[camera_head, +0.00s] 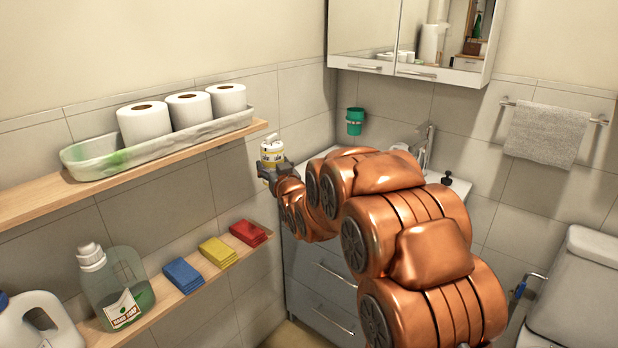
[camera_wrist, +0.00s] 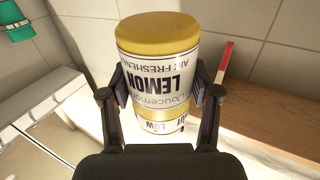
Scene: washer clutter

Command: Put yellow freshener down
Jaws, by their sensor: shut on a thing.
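The yellow freshener (camera_head: 272,152) is a small can with a white label and yellow ends. My gripper (camera_head: 275,170) is shut on it, near the right end of the upper wooden shelf (camera_head: 50,204). In the wrist view the freshener (camera_wrist: 158,62) fills the middle, its label reading "LEMON" upside down. The two fingers of my gripper (camera_wrist: 160,98) press on its sides. A wooden surface (camera_wrist: 262,128) lies beyond it at the right in the wrist view. I cannot tell whether the can touches anything below.
The upper shelf holds a long tray (camera_head: 80,160) with three paper rolls (camera_head: 188,109). The lower shelf (camera_head: 170,302) holds a soap bottle (camera_head: 112,285), a white jug (camera_head: 38,322), and blue, yellow and red cloths (camera_head: 216,252). A green cup (camera_head: 355,121) hangs on the wall. A toilet (camera_head: 580,290) stands at right.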

